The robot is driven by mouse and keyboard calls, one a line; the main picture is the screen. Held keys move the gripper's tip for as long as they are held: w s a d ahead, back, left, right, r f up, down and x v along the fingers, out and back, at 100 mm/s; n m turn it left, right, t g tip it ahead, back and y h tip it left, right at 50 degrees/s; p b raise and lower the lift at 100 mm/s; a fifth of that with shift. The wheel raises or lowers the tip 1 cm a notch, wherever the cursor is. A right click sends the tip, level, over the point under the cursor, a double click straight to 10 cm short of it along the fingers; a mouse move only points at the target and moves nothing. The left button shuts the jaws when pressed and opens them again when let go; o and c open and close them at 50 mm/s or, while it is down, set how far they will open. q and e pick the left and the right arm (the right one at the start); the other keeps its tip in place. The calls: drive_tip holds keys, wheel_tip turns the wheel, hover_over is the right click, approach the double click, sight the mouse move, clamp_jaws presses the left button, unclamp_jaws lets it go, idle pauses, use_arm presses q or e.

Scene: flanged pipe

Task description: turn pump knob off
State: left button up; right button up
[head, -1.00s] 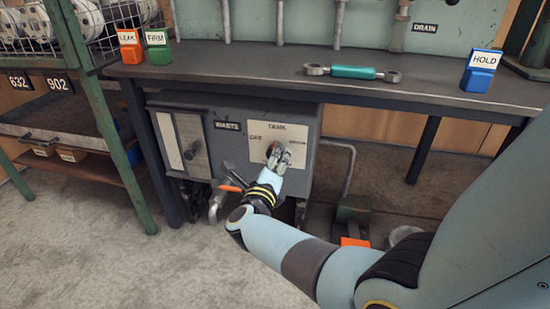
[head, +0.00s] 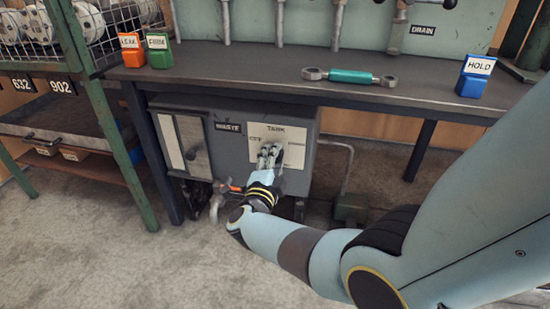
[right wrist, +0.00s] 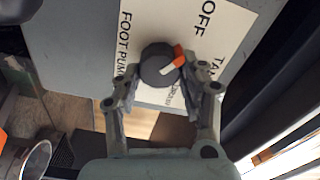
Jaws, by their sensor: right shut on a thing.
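The dark round pump knob (right wrist: 158,66), with a white stripe and an orange mark on its right side, sits on a white label plate (head: 291,137) on the grey box under the bench. In the right wrist view the plate reads OFF and FOOT PUMP; other words are partly covered. My right gripper (head: 268,152) is at the plate, with its two fingers (right wrist: 162,82) on either side of the knob, shut on it. In the head view the fingers mostly hide the knob. My left gripper is not in view.
A grey box (head: 228,165) with a WASTE label stands under the bench (head: 240,74). A vertical pipe (head: 347,170) is right of the box. A green rack stands at left.

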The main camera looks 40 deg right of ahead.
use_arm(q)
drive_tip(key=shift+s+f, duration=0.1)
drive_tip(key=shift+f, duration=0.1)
use_arm(e)
drive_tip(key=shift+a+n, duration=0.1)
drive_tip(key=shift+n, duration=0.5)
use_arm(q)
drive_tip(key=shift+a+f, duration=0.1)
use_arm(e)
drive_tip(key=shift+f, duration=0.1)
drive_tip(key=o, duration=1.2)
wheel_tip(320, 180, up, 10)
drive_tip(key=shift+r, duration=0.1)
